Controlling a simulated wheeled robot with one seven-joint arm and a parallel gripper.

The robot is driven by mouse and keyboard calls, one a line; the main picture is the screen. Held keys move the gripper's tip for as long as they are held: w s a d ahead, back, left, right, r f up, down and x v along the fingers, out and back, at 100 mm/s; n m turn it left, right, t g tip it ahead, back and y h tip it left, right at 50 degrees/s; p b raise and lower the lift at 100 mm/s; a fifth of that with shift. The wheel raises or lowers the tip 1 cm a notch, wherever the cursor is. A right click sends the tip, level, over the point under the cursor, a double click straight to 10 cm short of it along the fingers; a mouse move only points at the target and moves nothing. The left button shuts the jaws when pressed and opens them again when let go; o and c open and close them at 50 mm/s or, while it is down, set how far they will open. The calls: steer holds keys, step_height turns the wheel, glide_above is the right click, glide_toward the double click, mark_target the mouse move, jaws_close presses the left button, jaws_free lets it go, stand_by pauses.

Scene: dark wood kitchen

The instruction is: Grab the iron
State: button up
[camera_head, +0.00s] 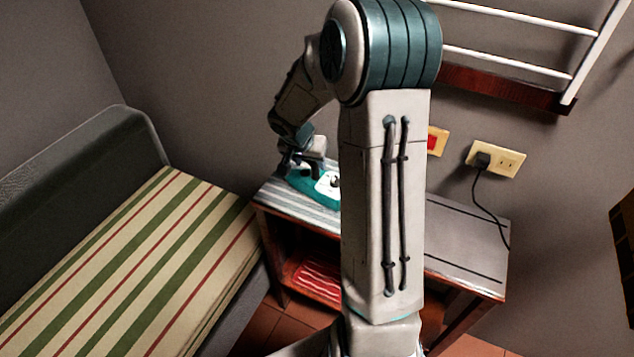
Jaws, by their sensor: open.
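The iron (325,186) is teal and white. It rests on the striped cloth at the left end of a small wooden table, and my arm hides its right part. My gripper (296,170) is open at the iron's left end, just above or around its upper part. The fingertips are small and partly lost against the iron, so I cannot tell whether they touch it.
The small table (465,243) has a lower shelf with a red striped cloth (318,280). A striped bed or couch (130,265) stands close on the left. A white rack (520,65) hangs above. A plugged-in cord (482,195) hangs from the wall outlet (508,162).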

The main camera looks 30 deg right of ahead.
mark_target(312, 166)
steer(key=x, duration=0.5)
steer(key=shift+c, duration=0.2)
jaws_close()
steer(key=shift+w+r, duration=0.1)
steer(key=shift+r, duration=0.05)
stand_by(1.1)
